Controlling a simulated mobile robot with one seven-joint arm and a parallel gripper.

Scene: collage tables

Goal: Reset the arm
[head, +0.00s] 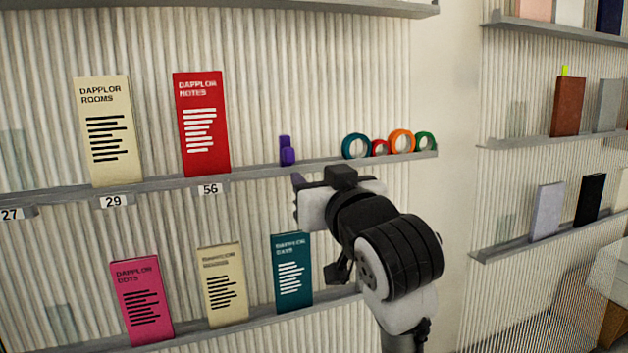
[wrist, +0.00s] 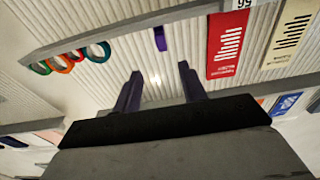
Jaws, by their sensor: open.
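My gripper (head: 298,182) is raised in front of the ribbed wall, just below the upper shelf, with my arm bent beneath it. In the wrist view my gripper (wrist: 160,70) shows two dark purple fingers apart, with nothing between them. A small purple object (head: 287,152) stands on the upper shelf, above and slightly left of my gripper in the head view. It also shows beyond the fingers in the wrist view (wrist: 160,39), where the scene appears upside down. I cannot tell the exact distance between them.
The upper shelf (head: 255,178) holds a cream booklet (head: 106,165), a red booklet (head: 201,163) and several coloured rings (head: 355,146). The lower shelf (head: 190,335) holds pink, cream and teal (head: 291,296) booklets, the teal one close to my arm. More shelves (head: 540,143) stand right.

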